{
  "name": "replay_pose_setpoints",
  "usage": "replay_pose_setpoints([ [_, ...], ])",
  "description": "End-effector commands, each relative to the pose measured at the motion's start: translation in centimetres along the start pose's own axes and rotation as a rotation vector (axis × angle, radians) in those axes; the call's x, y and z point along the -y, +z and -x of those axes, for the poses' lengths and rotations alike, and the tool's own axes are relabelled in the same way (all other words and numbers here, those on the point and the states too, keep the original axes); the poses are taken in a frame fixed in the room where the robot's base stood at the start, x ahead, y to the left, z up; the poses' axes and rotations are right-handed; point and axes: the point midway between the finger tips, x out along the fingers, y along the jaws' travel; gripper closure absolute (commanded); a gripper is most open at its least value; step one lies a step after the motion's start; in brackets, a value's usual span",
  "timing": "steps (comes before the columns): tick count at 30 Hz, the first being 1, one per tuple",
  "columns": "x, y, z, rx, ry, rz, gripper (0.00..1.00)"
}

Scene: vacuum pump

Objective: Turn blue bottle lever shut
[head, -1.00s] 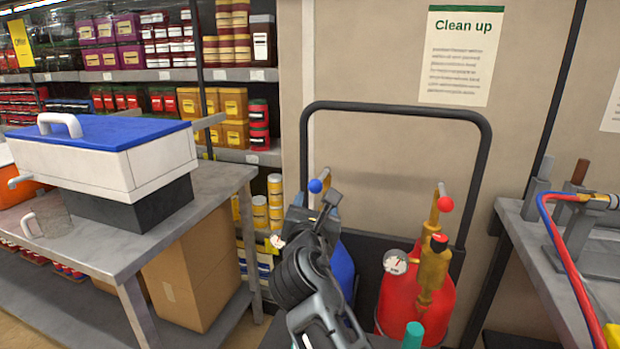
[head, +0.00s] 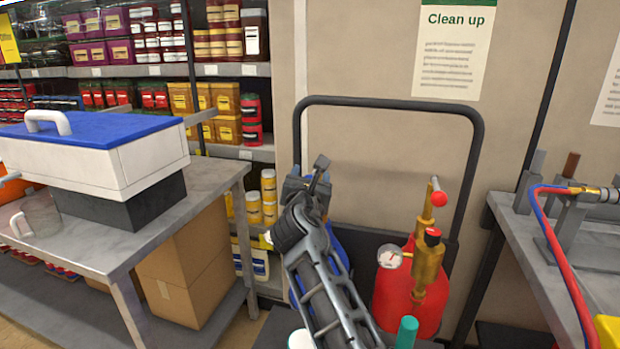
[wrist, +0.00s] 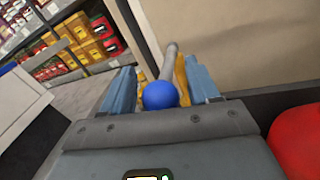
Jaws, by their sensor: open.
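The blue bottle (head: 338,250) stands on the left of the cart, mostly hidden behind my arm in the head view. Its lever, with a blue ball knob (wrist: 160,95) on the end, shows in the wrist view. The lever's metal stem (wrist: 170,62) rises behind the knob, and brass parts show beside it. My gripper (wrist: 162,90) is open, with one blue-grey finger on each side of the knob and gaps between. In the head view the gripper (head: 308,190) is at the bottle's top, and the knob is hidden there.
A red bottle (head: 405,300) with gauge (head: 390,257) and red-knobbed lever (head: 439,198) stands just right of my arm. The black cart handle (head: 390,105) arches behind. A bench with a blue-lidded box (head: 95,150) is left; another bench with hoses (head: 560,250) is right.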

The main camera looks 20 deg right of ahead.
Motion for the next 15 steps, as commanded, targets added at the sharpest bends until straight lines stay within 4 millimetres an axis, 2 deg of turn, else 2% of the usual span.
replay_pose_setpoints([
  [2,0.00,-0.01,0.02,0.000,0.000,0.000,0.40],
  [15,-0.01,-0.03,0.05,0.000,0.000,0.000,0.82],
])
